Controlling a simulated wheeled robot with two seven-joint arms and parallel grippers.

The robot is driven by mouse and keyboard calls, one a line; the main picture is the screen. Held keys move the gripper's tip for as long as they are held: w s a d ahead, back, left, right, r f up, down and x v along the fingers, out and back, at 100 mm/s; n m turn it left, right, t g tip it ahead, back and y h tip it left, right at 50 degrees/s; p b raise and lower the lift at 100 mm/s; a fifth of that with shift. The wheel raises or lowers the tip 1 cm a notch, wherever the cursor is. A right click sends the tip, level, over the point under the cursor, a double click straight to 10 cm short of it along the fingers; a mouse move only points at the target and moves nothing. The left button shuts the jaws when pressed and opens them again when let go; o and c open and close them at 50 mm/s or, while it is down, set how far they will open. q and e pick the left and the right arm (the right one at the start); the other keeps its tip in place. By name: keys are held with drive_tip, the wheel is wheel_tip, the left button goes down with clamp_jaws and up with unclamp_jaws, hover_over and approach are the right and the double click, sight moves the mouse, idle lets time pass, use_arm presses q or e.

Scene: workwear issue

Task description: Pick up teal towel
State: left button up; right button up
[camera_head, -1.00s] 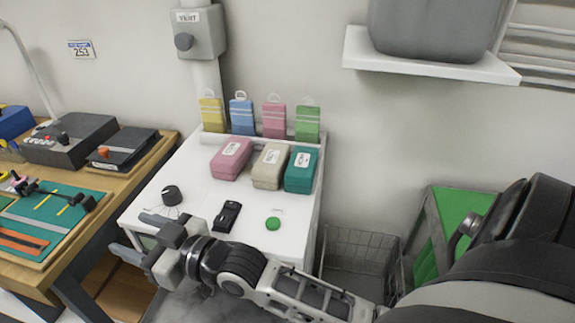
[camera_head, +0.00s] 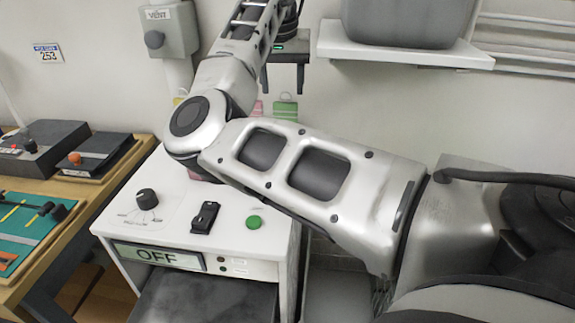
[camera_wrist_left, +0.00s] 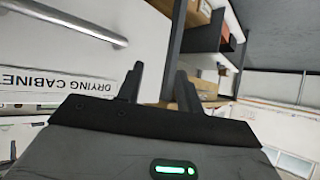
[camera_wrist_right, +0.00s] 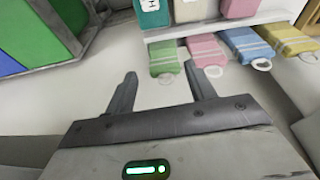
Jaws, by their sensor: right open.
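The teal towel (camera_wrist_right: 152,13) is a folded bundle with a white label, at the top edge of the right wrist view, on the white cabinet top beside a beige bundle (camera_wrist_right: 195,9). In the head view my right arm hides it. My right gripper (camera_head: 284,86) is open and empty, fingers pointing down near the wall behind the cabinet. In the right wrist view its fingers (camera_wrist_right: 160,69) are apart, with the towel beyond them. My left gripper (camera_wrist_left: 160,69) is open and empty in its own wrist view, and out of the head view.
A wall shelf (camera_head: 400,46) holding a grey bin (camera_head: 408,20) is right of my right gripper.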

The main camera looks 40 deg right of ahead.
drive_tip(key=s+a+g+y, duration=0.2)
drive_tip(key=s+a, duration=0.1)
drive_tip(key=a, duration=0.1)
drive_tip(key=shift+m, duration=0.3)
drive_tip(key=f, duration=0.3)
drive_tip(key=f+b, duration=0.1)
drive_tip(key=f, duration=0.4)
drive_tip(key=shift+d+f, duration=0.25)
drive_tip(key=shift+f, duration=0.15)
drive_tip(key=shift+s+f, duration=0.15)
drive_tip(key=shift+f, duration=3)
use_arm(q)
drive_tip(key=shift+s+d+f+g, duration=0.3)
drive_tip(key=shift+s+d+f, duration=0.3)
drive_tip(key=shift+s+d, duration=0.3)
use_arm(e)
drive_tip(key=c, duration=0.7)
